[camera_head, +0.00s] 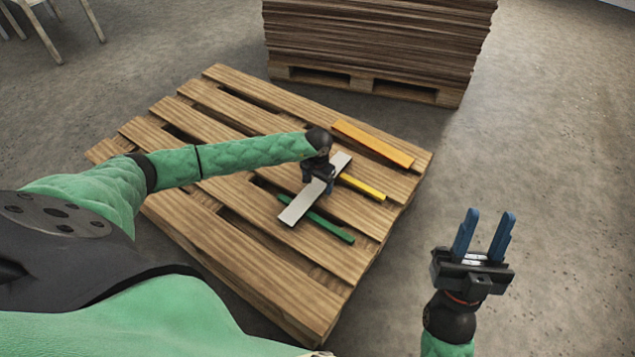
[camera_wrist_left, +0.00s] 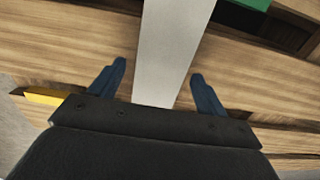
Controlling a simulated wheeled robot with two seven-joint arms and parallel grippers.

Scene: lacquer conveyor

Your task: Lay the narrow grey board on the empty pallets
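The narrow grey board (camera_head: 300,207) lies slantwise over the wooden pallet (camera_head: 225,240), crossing the green board (camera_head: 333,231); I cannot tell whether it rests on it. My left gripper (camera_head: 321,182) is over the grey board's middle and hides part of it. In the left wrist view, the grey board (camera_wrist_left: 172,45) passes between the fingers of my left gripper (camera_wrist_left: 158,78), which stand open with gaps on both sides. My right gripper (camera_head: 487,216) is open and empty, off to the right of the pallet, above the floor.
A yellow board (camera_head: 365,188) and a wider orange board (camera_head: 372,143) also lie on the pallet. A tall stack of brown boards (camera_head: 375,40) stands on another pallet (camera_head: 365,84) behind. The pallet's left part is clear. A chair (camera_head: 55,20) stands at top left.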

